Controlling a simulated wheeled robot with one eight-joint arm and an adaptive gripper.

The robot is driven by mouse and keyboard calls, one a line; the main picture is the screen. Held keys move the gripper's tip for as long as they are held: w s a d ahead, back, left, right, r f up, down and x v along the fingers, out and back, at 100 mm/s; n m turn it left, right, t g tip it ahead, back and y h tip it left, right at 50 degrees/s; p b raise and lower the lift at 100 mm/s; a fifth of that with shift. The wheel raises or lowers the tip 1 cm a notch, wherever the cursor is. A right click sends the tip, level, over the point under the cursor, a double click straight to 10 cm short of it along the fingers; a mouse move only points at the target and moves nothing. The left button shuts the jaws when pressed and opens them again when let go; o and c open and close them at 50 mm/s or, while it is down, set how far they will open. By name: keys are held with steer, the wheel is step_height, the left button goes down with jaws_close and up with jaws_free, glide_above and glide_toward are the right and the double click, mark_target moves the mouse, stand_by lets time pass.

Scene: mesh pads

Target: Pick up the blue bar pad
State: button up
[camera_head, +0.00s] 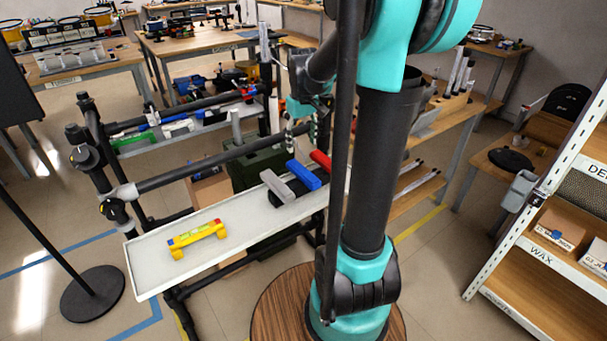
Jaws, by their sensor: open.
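The blue bar pad (304,175) lies on the long white tray-like shelf (147,280), in the middle of a row of bars. A grey bar (277,187) lies to its left and a red bar (320,160) to its right, partly behind my arm. A dark piece (282,199) shows beneath or beside the grey and blue bars. My gripper (301,143) hangs above and just behind the blue bar, fingers pointing down, open and apart from it.
A yellow block piece (198,238) with red and blue ends stands on the left part of the shelf, with bare surface around it. A dark pipe rail (215,160) runs behind the shelf. A storage rack (540,235) stands at right.

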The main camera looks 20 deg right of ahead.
steer(key=w+r, duration=0.2)
steer(key=w, duration=0.1)
glide_toward(303, 171)
steer(key=shift+n+g, duration=0.3)
steer(key=f, duration=0.5)
steer(key=shift+a, duration=0.3)
steer(key=shift+w+d+f, duration=0.15)
steer(key=shift+f, duration=1.15)
steer(key=shift+w+d+f, duration=0.1)
steer(key=shift+d+f, duration=0.05)
steer(key=shift+f, duration=1.2)
steer(key=shift+f, duration=0.2)
steer(key=shift+c, duration=0.6)
jaws_close()
